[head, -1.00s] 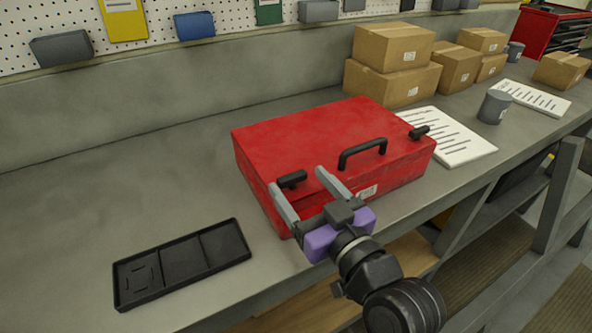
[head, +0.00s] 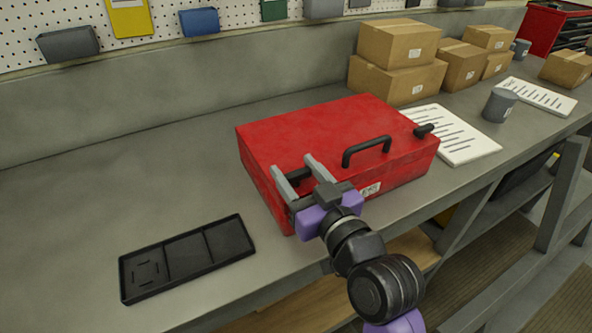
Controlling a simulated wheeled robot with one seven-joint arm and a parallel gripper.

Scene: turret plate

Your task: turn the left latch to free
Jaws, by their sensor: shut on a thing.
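A red case (head: 320,130) lies on the grey workbench with a black handle (head: 367,150) near its front edge. The left latch (head: 298,175) is a small black bar at the left of the lid's front edge, partly hidden by my gripper. My gripper (head: 292,168), with grey fingers and a purple body, has one finger on each side of this latch and is shut on it. The right latch (head: 424,130) is a black bar at the lid's right front corner, clear of my gripper.
A black divided tray (head: 187,258) lies on the workbench (head: 90,200) to the left of the case. Cardboard boxes (head: 398,65), a white sheet (head: 455,135) and a grey cup (head: 499,105) stand or lie to the right.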

